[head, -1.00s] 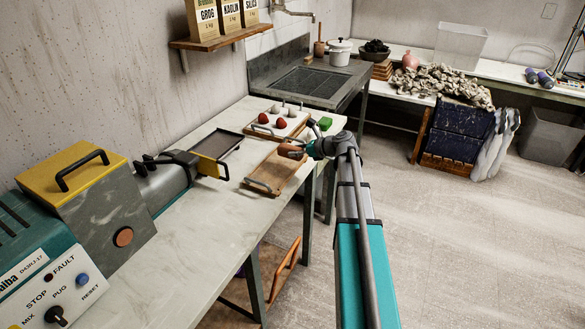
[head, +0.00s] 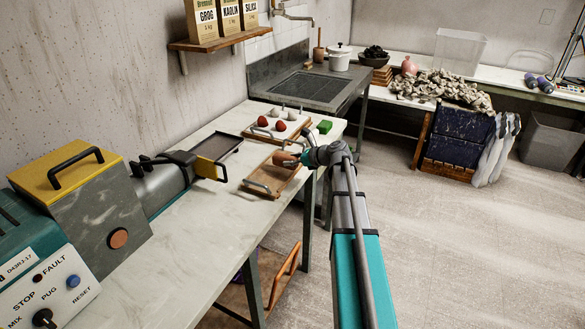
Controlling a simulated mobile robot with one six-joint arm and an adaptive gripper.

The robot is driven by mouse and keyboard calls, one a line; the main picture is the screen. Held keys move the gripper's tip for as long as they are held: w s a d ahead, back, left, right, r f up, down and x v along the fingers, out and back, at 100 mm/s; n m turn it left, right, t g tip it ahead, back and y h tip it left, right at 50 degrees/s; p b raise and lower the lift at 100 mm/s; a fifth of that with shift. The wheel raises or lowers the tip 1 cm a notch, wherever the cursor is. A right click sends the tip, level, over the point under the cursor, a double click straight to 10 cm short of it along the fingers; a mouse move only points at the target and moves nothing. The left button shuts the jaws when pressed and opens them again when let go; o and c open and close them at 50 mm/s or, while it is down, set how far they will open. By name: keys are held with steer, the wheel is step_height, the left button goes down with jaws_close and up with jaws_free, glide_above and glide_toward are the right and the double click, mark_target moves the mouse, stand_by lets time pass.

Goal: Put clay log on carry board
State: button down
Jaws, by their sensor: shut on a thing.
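The carry board (head: 261,188) is a wooden tray-like board with metal handles, lying on the near right part of the pale table. The clay log (head: 284,158) is a short orange-brown piece at the end of my arm, over the far end of the carry board. My gripper (head: 294,158) is shut on the clay log. Its fingers are small and partly hidden by the wrist. I cannot tell whether the log touches the board or hangs just above it.
A dark tray (head: 217,148) and the pug machine (head: 90,205) stand to the left. A sink unit (head: 310,88) is at the back.

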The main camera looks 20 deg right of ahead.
steer(key=shift+f+b, duration=0.5)
steer(key=shift+f, duration=0.3)
steer(key=shift+f, duration=0.2)
steer(key=shift+c, duration=0.4)
jaws_free()
steer(key=shift+r, duration=0.15)
steer(key=shift+r, duration=0.1)
steer(key=shift+s+d+r, duration=0.15)
steer(key=shift+s, duration=0.1)
steer(key=p+v, duration=0.4)
steer(key=v, duration=0.7)
steer(key=shift+d+p, duration=0.15)
steer(key=shift+p, duration=0.25)
